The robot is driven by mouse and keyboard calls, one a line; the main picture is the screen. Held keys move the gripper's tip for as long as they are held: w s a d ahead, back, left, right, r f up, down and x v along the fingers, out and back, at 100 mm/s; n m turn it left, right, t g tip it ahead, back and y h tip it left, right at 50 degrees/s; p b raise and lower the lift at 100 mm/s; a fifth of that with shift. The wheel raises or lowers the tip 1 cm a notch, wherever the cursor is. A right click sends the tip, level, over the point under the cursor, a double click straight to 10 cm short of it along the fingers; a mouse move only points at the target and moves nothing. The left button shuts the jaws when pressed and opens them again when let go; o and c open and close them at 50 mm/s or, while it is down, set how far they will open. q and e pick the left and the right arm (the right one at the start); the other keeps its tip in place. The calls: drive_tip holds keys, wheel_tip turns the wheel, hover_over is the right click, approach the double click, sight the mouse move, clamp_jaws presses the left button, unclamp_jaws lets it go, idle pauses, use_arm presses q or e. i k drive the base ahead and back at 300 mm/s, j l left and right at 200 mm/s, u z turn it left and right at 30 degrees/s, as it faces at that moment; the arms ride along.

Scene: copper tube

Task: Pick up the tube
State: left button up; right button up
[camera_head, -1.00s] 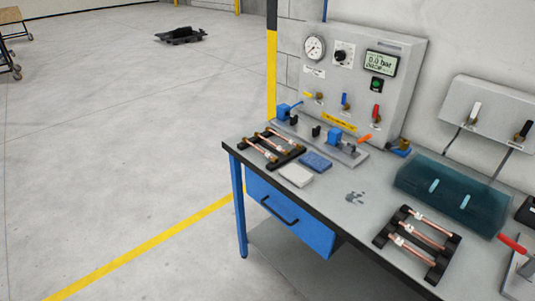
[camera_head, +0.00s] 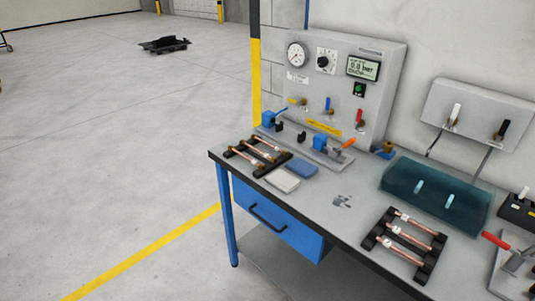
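Several copper tubes lie in two black racks on the grey workbench. The left rack (camera_head: 236,153) holds copper tubes (camera_head: 262,150) side by side, near the bench's left end. The right rack (camera_head: 428,267) holds copper tubes with pale bands (camera_head: 408,237), near the bench's front edge. I cannot tell which tube is meant. Neither of my grippers shows in the head view.
The workbench (camera_head: 330,222) has a blue drawer (camera_head: 276,224). A gauge panel (camera_head: 372,98) stands at its back, with a blue-clamped fixture (camera_head: 320,143) before it. A teal translucent box (camera_head: 437,192) sits at right. White and blue pads (camera_head: 302,168) lie by the left rack.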

sight(273, 159)
drive_tip(key=z, duration=3.55)
drive_tip(key=u, duration=0.35)
drive_tip(key=k+j+u, duration=0.3)
drive_tip(key=j+u, duration=0.3)
drive_tip(key=k+j+u, duration=0.15)
drive_tip(key=j+u, duration=0.15)
